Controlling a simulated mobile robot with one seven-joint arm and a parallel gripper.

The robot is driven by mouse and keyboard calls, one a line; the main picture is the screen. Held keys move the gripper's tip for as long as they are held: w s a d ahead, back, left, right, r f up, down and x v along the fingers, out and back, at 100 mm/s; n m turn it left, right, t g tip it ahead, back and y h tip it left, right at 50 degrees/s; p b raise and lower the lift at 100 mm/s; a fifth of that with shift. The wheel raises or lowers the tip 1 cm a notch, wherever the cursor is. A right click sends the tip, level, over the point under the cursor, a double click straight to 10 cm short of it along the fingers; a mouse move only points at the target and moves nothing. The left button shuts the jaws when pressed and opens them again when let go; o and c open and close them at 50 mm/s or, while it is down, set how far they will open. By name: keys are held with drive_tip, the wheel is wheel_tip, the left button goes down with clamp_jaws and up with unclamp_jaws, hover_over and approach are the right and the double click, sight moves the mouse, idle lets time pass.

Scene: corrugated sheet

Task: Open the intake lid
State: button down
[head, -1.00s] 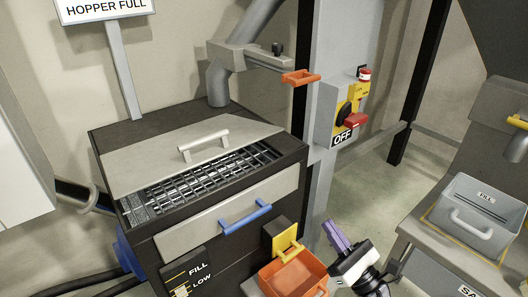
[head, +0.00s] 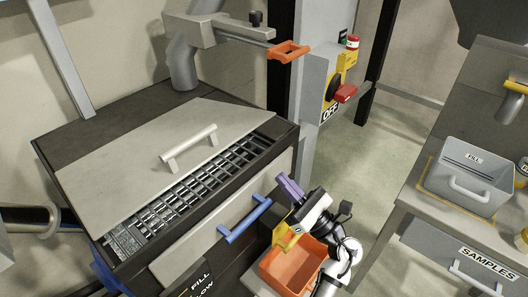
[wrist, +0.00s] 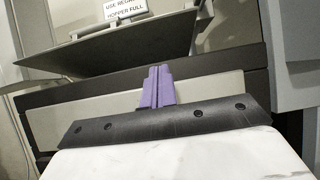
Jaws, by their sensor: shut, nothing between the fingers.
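The intake lid (head: 135,160) is a flat grey plate with a pale bar handle (head: 188,148) on top of the dark hopper box. A strip of metal grate (head: 200,185) shows along its front edge. In the wrist view the lid (wrist: 125,48) is seen from low in front, its front edge apparently standing above the box rim. The handle in the wrist view is partly visible at the top. My gripper (head: 290,187) has purple fingers, shut and empty, in front of the hopper's right front corner and apart from the lid. The fingers also show in the wrist view (wrist: 157,86).
A blue handle (head: 244,220) sits on the hopper's front panel, left of my gripper. An orange bin (head: 285,268) and yellow handle (head: 287,238) are below it. A clamp arm with an orange loop (head: 289,52) and a switch box (head: 338,88) stand behind. A grey bin (head: 468,183) is on the right bench.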

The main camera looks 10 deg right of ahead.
sight(248, 128)
drive_tip(key=p+x, duration=0.2)
drive_tip(key=x, duration=0.2)
drive_tip(key=p+x, duration=0.1)
drive_tip(key=x, duration=0.3)
drive_tip(key=shift+r+p, duration=0.35)
drive_tip(key=shift+r, duration=0.05)
drive_tip(key=r+p, duration=0.1)
drive_tip(key=w+a+r+p, duration=0.1)
drive_tip(key=r, duration=0.1)
drive_tip(key=shift+w, duration=0.15)
drive_tip(key=shift+w+r, duration=0.15)
drive_tip(key=shift+r, duration=0.3)
drive_tip(key=shift+a, duration=0.1)
